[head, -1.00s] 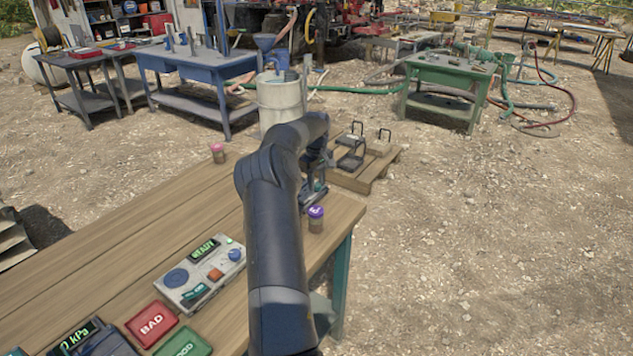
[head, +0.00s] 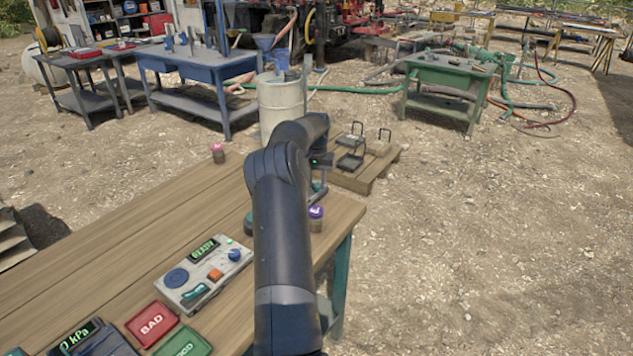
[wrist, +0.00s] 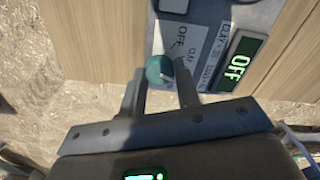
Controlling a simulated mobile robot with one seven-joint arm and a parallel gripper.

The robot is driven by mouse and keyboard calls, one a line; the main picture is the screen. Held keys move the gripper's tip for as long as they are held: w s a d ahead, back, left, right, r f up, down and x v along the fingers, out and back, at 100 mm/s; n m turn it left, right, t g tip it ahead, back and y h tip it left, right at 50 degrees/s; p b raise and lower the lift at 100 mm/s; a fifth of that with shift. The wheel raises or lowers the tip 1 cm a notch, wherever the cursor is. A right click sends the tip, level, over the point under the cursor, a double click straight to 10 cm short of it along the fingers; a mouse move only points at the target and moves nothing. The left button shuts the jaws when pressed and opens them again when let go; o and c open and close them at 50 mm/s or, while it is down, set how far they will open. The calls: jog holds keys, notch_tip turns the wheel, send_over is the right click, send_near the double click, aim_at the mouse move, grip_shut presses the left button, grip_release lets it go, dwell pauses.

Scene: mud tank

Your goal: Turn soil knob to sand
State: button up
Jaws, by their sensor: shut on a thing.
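The soil knob (wrist: 159,69) is a round teal knob on a grey panel (wrist: 218,14) in the wrist view. Labels beside it read OFF and what looks like CLAY; its pointer is too small to read surely. A lit green display (wrist: 238,65) on the panel reads OFF. My gripper (wrist: 161,76) is shut on the knob, one finger on each side of it. In the head view my arm hides the knob and most of the panel.
A wooden bench (head: 120,240) carries a grey box (head: 205,275) with a READY display, a red BAD pad (head: 151,323) and a purple-lidded jar (head: 316,218) close to my arm. A pink-lidded jar (head: 218,153) stands farther back.

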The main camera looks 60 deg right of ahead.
aim_at(316, 184)
jog(key=m, duration=0.3)
jog(key=shift+m, duration=2.2)
jog(key=o, duration=1)
notch_tip(316, 184, up, 11)
jog(key=shift+f, duration=0.1)
